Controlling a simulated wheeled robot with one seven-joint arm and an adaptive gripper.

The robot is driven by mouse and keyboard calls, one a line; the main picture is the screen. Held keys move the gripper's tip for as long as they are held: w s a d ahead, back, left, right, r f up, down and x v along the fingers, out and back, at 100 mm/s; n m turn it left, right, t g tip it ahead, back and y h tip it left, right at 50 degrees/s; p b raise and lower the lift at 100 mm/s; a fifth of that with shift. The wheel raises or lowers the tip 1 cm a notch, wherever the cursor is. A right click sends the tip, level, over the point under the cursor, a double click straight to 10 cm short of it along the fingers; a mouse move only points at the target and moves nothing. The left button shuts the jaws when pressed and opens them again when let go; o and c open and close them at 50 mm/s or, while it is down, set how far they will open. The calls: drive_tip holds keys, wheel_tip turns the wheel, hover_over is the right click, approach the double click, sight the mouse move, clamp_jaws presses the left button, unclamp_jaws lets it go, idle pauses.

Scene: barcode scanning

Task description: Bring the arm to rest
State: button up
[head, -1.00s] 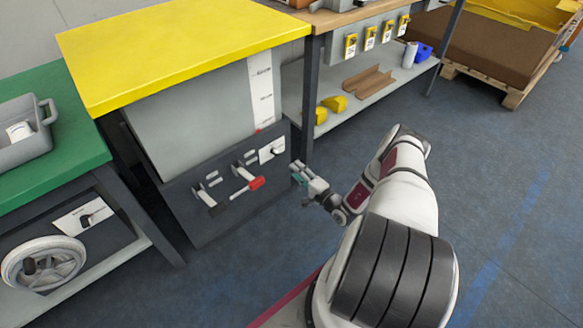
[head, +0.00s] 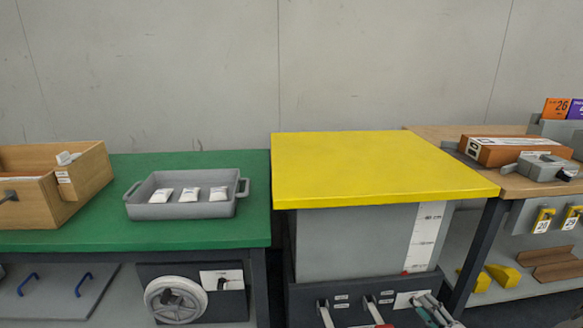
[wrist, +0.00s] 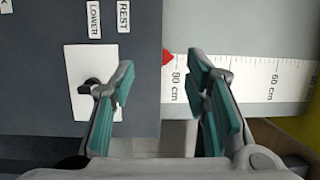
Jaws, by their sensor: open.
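My gripper (head: 436,311) shows at the bottom edge of the head view, in front of the dark panel (head: 355,295) under the yellow-topped unit. In the wrist view my gripper (wrist: 164,95) is open, its two teal-padded fingers apart with nothing between them. Behind the left finger is a white plate with a dark knob (wrist: 92,84), beside labels reading LOWER and REST. Whether the finger touches the knob I cannot tell. The height scale (wrist: 245,79) with a red pointer (wrist: 168,57) lies behind and to the right. Most of my arm is outside the head view.
The yellow top (head: 380,168) is bare. A green bench (head: 90,240) at left carries a grey tray (head: 180,210) with white packets and a wooden box (head: 85,185). A wooden-topped bench (head: 425,133) with an orange-brown box (head: 512,151) stands at right.

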drive_tip(key=w+a+r+n+g+y, duration=0.1)
drive_tip(key=a+r+n+g+y, duration=0.4)
drive_tip(key=r, duration=0.5)
drive_tip(key=w+a+r+n+g+y, duration=0.1)
drive_tip(key=a+r+n+g+y, duration=0.15)
drive_tip(key=a+r, duration=0.55)
drive_tip(key=s+a+r+n+g, duration=0.2)
drive_tip(key=s+a+r+g, duration=0.3)
drive_tip(key=r, duration=0.3)
drive_tip(key=s+a+r+n+g, duration=0.3)
drive_tip(key=s+a+r+g, duration=0.1)
drive_tip(key=s+a+r, duration=0.3)
drive_tip(key=s+a+r+n+g+h, duration=0.1)
drive_tip(key=s+a+r+g+h, duration=0.2)
drive_tip(key=s, duration=0.4)
drive_tip(key=s+a+r+n+h, duration=0.1)
drive_tip(key=s+a+r+h, duration=0.25)
drive_tip(key=s+r, duration=0.35)
drive_tip(key=s+d+f+t+h, duration=0.1)
drive_tip(key=s+d+h, duration=0.25)
drive_tip(key=s, duration=0.55)
drive_tip(key=s+d+t+h, duration=0.2)
drive_tip(key=s+d+h, duration=0.15)
drive_tip(key=s, duration=0.55)
wheel_tip(320, 180, up, 30)
drive_tip(key=t+p, duration=0.3)
drive_tip(key=p, duration=2.5)
drive_tip(key=shift+w+m, duration=0.15)
drive_tip(key=shift+m, duration=0.2)
